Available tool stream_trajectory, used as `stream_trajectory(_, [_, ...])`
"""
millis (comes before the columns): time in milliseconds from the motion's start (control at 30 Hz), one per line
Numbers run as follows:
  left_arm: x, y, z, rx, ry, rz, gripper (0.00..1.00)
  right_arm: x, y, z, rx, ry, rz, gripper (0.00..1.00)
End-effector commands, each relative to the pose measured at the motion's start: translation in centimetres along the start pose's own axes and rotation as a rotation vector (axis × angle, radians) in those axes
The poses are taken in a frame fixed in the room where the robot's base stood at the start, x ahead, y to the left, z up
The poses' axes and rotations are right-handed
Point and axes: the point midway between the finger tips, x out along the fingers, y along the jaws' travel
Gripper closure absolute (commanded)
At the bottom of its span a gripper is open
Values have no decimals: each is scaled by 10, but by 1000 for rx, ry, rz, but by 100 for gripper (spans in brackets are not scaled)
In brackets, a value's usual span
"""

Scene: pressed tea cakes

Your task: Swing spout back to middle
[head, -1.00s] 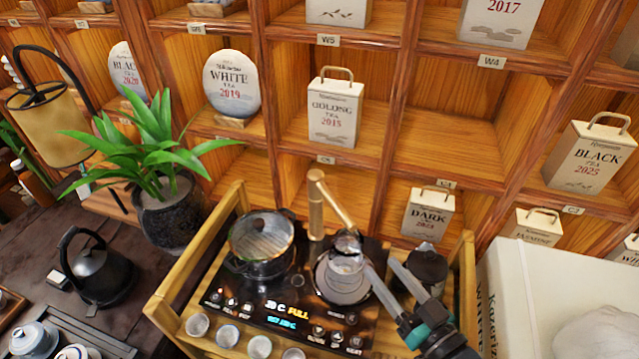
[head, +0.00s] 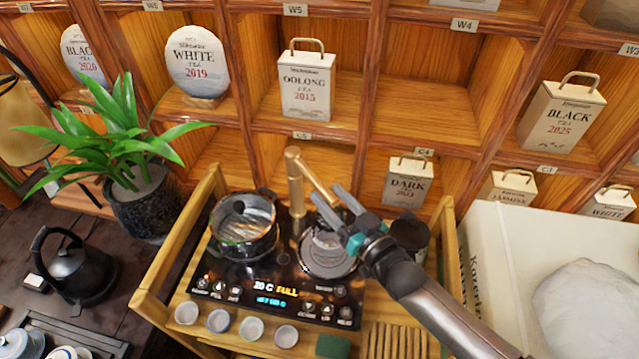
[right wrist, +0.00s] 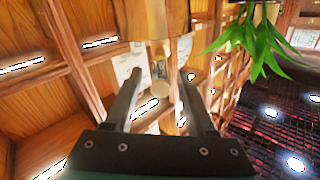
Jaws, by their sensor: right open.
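The brass-coloured spout (head: 316,180) rises from the back of the black tea stove (head: 262,289). The spout's tip is partly hidden by the fingers. My left gripper is not in view.
A glass pot (head: 244,226) stands on the stove's left side. A dark canister (head: 414,238) stands to the right of my gripper. Several small cups (head: 251,329) line the front. The shelf (head: 425,110) rises close behind, and a white box (head: 500,260) is at right.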

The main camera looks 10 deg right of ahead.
Motion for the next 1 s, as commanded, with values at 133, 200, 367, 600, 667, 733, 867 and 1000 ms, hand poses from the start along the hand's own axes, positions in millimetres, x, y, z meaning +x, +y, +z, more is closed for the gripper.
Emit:
stream_trajectory(133, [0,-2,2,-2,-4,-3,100,22,0,0,0,2,-1,44])
stream_trajectory(200, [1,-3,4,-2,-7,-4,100,29,0,0,1,1,0,44])
stream_trajectory(367, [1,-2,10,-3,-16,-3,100,40,0,0,0,-1,-1,44])
stream_trajectory(600, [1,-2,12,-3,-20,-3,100,43,0,0,0,-1,-1,44])
stream_trajectory(667, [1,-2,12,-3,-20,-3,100,43,0,0,0,-1,-1,44])
stream_trajectory(733, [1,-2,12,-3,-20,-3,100,43,0,0,0,-1,-1,45])
stream_trajectory(867, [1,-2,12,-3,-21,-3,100,43,0,0,0,-1,-1,60])
stream_trajectory(1000, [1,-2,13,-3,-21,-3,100,43,0,0,0,-1,-1,76])
